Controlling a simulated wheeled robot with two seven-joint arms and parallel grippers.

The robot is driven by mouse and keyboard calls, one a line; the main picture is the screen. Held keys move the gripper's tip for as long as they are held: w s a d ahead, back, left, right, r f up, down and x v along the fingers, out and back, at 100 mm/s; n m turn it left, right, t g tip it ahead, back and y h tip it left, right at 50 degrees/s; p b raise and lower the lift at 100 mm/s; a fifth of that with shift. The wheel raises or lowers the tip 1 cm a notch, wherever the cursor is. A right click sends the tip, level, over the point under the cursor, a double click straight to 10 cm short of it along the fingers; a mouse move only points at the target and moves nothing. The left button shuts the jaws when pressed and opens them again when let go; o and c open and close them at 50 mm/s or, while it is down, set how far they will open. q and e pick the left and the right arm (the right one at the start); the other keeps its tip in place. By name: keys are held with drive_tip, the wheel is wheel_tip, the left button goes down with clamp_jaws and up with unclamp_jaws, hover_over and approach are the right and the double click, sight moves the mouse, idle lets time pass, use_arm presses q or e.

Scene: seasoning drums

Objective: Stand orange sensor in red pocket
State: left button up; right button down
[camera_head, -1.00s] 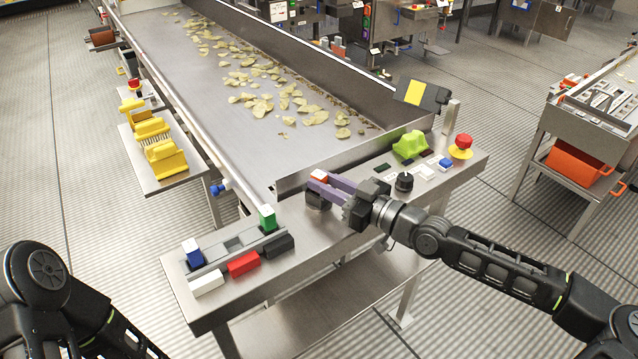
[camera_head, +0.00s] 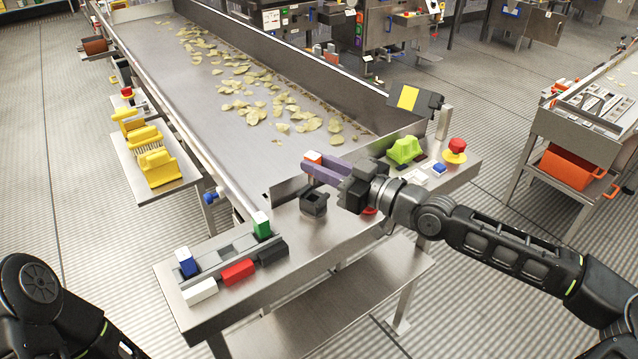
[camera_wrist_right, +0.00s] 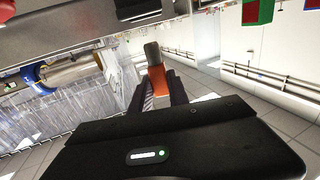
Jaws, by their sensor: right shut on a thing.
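My right gripper (camera_head: 318,170) is shut on the orange sensor (camera_head: 313,156), whose pale top and orange side show at the fingertips. In the right wrist view the orange body (camera_wrist_right: 159,83) with a grey end sits between the fingers. It is held above a dark square holder (camera_head: 313,204), clear of it. The slotted rack (camera_head: 217,256) lies at the left of the bench. A blue sensor (camera_head: 187,264) stands at its left end and a green one (camera_head: 262,226) at its right end. A red block (camera_head: 238,271) marks the middle pocket, which looks empty. My left gripper is out of view.
A white block (camera_head: 200,291) and a black block (camera_head: 272,252) flank the red one. A green object (camera_head: 405,149) and a red-topped button (camera_head: 456,150) stand at the right. The conveyor (camera_head: 200,75) runs behind. Bench space between rack and holder is clear.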

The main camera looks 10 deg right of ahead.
drive_tip(key=shift+r, duration=1.85)
